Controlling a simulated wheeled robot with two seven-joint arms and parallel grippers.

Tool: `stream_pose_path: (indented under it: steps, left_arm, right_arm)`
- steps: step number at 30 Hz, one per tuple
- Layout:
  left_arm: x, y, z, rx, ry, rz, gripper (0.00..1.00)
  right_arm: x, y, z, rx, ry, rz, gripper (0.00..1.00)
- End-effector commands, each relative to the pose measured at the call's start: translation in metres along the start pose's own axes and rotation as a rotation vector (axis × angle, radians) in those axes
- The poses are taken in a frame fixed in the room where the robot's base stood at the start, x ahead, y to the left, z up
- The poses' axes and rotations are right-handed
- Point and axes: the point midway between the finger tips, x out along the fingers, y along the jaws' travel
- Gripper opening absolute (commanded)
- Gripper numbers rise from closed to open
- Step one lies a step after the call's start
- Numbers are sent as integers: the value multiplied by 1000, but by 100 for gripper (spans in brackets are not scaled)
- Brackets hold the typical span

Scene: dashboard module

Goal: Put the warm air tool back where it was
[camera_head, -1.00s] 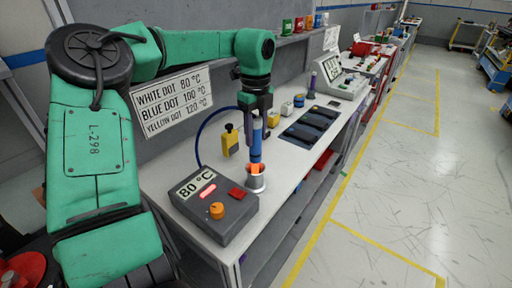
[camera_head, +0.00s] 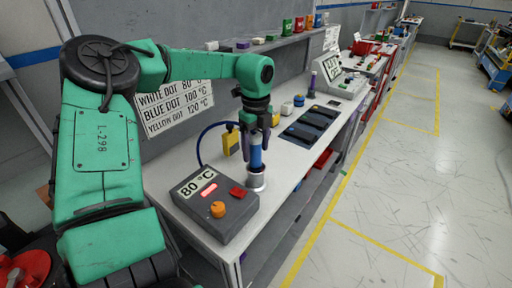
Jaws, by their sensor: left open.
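The warm air tool (camera_head: 256,157) is a blue upright cylinder with a darker top. It stands in the metal holder (camera_head: 256,182), and its lower end is hidden inside. My left gripper (camera_head: 255,138) is open, pointing down with its fingers around the tool's upper part. I cannot tell whether a finger still touches it. My right gripper is not in view.
The control box (camera_head: 213,203) reads 80 °C beside the holder, with an orange knob and red switch. A yellow bottle (camera_head: 231,141) stands behind, near a blue hose. Dark trays (camera_head: 306,127) lie further along the bench. A temperature sign (camera_head: 177,107) hangs on the wall.

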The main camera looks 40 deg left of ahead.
Motion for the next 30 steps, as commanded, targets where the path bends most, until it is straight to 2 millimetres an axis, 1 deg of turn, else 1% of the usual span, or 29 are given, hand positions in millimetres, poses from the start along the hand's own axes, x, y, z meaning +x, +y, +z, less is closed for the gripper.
stream_pose_path:
  steps: [2,4,7,12,15,19,30]
  left_arm:
    - [-8,-1,0,0,-2,-4,75]
    - [-21,-1,0,-1,-3,-6,75]
    - [-48,-1,0,-1,-5,-8,75]
    - [-95,-1,0,-2,-4,-5,75]
    - [-112,-1,0,-2,-3,-2,75]
    - [-120,0,0,0,-1,-1,75]
    - [-120,0,0,0,0,-1,75]
  right_arm:
    - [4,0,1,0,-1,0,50]
    - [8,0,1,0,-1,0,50]
    - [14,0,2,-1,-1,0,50]
    - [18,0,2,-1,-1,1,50]
    - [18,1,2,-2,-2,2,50]
    - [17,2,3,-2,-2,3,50]
    - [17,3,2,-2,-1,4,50]
